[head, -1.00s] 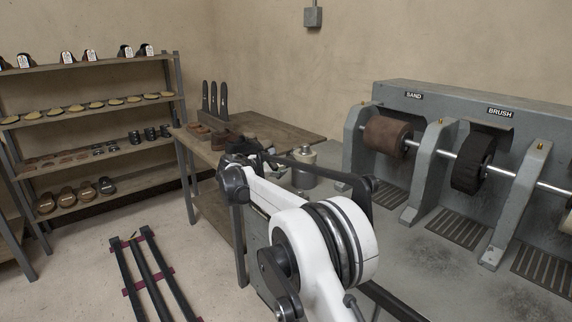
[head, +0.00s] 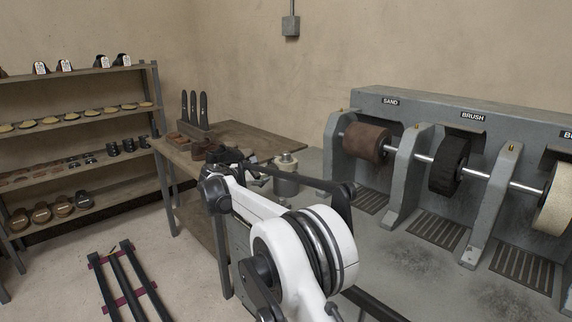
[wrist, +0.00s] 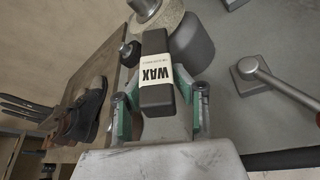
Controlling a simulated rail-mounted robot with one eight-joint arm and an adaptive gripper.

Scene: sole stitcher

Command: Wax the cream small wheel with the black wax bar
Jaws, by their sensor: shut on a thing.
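The black wax bar (wrist: 156,72), with a cream WAX label, is in my gripper (wrist: 160,100) in the wrist view. The green-lined fingers are shut on it from both sides, and its far end sticks out beyond them. A cream wheel (head: 553,208) shows at the right edge of the head view, on the machine's shaft and partly cut off. In the wrist view a cream round thing (wrist: 158,24) with a metal stem lies beyond the bar; I cannot tell if it is a wheel.
The grey machine (head: 372,100) also carries a brown sanding wheel (head: 366,143) and a black brush wheel (head: 448,165).

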